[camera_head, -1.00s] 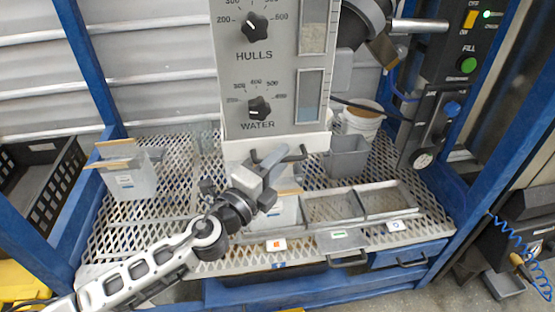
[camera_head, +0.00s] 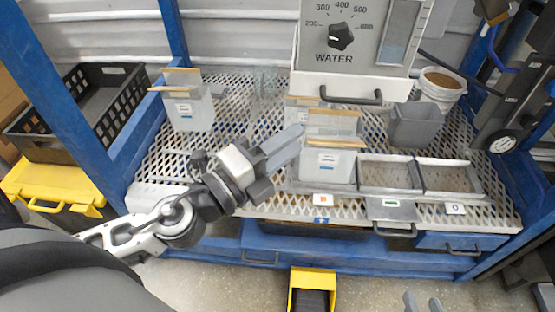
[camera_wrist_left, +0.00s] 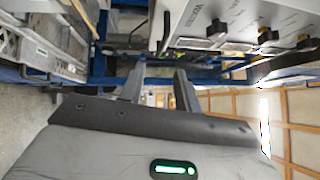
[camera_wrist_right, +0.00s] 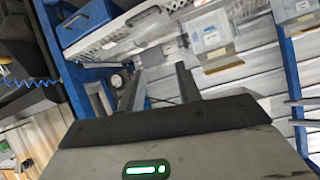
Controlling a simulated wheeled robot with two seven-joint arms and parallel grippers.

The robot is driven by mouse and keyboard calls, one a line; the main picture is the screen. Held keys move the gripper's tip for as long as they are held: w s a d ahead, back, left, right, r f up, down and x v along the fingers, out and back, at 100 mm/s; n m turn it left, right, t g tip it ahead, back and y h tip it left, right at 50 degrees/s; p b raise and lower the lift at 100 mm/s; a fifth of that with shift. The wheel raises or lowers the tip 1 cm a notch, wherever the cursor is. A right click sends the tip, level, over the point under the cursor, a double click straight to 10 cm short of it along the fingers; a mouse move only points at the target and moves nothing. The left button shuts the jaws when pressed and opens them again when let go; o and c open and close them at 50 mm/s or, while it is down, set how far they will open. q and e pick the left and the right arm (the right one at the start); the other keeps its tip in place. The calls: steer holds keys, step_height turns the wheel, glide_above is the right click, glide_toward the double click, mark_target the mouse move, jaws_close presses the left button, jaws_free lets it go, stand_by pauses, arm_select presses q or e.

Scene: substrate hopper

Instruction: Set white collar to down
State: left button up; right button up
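The white collar (camera_head: 348,84) is a white band at the foot of the hopper's panel, with a dark bar handle (camera_head: 350,100) on its front. I cannot tell its exact height setting. The collar's handle also shows in the left wrist view (camera_wrist_left: 168,33), above my fingers. My left gripper (camera_head: 297,139) is open and empty, below and left of the handle, apart from it, in front of a clear bin. Its fingers stand apart in the left wrist view (camera_wrist_left: 158,78). My right gripper (camera_head: 423,299) is open and empty at the bottom edge, far from the collar.
Clear bins with wooden edges (camera_head: 190,108) (camera_head: 330,162) stand on the mesh shelf (camera_head: 250,205). A grey bin (camera_head: 415,125), a white bucket (camera_head: 440,92) and metal trays (camera_head: 390,172) are at right. A black crate (camera_head: 85,105) and blue posts stand at left.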

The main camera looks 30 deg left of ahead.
arm_select(q)
steer(key=shift+b+v, duration=0.3)
steer(key=shift+v, duration=0.6)
